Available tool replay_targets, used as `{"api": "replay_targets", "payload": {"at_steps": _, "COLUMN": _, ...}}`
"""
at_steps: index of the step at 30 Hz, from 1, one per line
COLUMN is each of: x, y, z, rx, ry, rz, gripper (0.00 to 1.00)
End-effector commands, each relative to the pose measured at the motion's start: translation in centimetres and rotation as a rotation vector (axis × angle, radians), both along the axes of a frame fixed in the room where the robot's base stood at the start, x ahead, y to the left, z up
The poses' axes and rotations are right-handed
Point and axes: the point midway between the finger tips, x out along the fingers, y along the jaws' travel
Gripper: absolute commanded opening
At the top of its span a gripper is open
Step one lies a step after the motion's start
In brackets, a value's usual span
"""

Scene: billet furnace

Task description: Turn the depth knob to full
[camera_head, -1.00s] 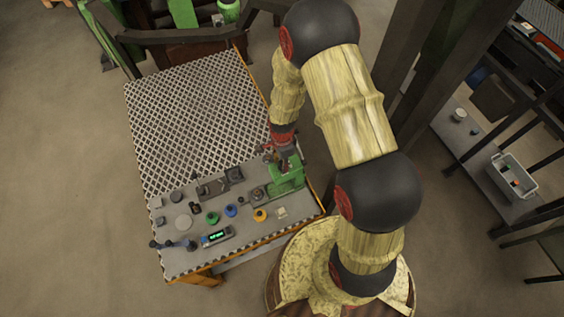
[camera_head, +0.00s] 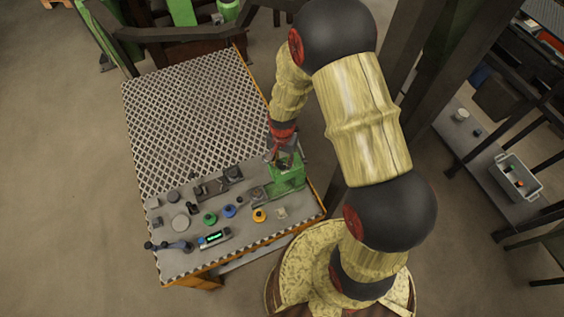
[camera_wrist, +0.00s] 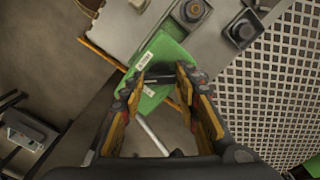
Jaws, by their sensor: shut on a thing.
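The green machine (camera_head: 287,180) stands at the right end of the grey panel on the bench, and its labelled green body (camera_wrist: 166,50) shows in the wrist view. My gripper (camera_head: 284,152) is at the top end of this machine. In the wrist view my gripper (camera_wrist: 161,78) has its two fingers on either side of a small dark bar-like part, seemingly the depth knob (camera_wrist: 160,79), and is shut on it. The knob's markings and its angle cannot be read. In the head view my gripper hides the knob.
The grey panel (camera_head: 183,257) carries several knobs and blocks, among them a blue ring (camera_head: 229,211), a green ring (camera_head: 209,218), a yellow ring (camera_head: 259,215) and a lit display (camera_head: 214,238). The patterned bench top (camera_head: 190,110) is clear. A shelf with a bin (camera_head: 516,177) stands at right.

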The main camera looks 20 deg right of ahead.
Motion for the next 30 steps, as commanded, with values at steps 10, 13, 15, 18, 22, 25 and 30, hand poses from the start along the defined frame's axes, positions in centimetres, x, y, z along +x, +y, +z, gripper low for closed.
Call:
{"api": "replay_targets", "payload": {"at_steps": 10, "x": 0.12, "y": 0.01, "z": -0.09, "rx": 0.0, "ry": -0.003, "rz": 0.327, "gripper": 0.06}}
{"api": "replay_targets", "payload": {"at_steps": 13, "x": 0.1, "y": 0.0, "z": -0.09, "rx": -0.001, "ry": -0.002, "rz": 0.42, "gripper": 0.06}}
{"api": "replay_targets", "payload": {"at_steps": 15, "x": 0.08, "y": 0.0, "z": -0.08, "rx": -0.001, "ry": -0.002, "rz": 0.483, "gripper": 0.06}}
{"api": "replay_targets", "payload": {"at_steps": 18, "x": 0.11, "y": -0.01, "z": -0.04, "rx": -0.001, "ry": -0.002, "rz": 0.567, "gripper": 0.06}}
{"api": "replay_targets", "payload": {"at_steps": 22, "x": 0.11, "y": 0.0, "z": -0.03, "rx": 0.0, "ry": -0.002, "rz": 0.662, "gripper": 0.06}}
{"api": "replay_targets", "payload": {"at_steps": 25, "x": 0.11, "y": 0.0, "z": -0.02, "rx": 0.0, "ry": -0.002, "rz": 0.722, "gripper": 0.06}}
{"api": "replay_targets", "payload": {"at_steps": 30, "x": 0.09, "y": -0.01, "z": 0.0, "rx": 0.0, "ry": -0.002, "rz": 0.798, "gripper": 0.06}}
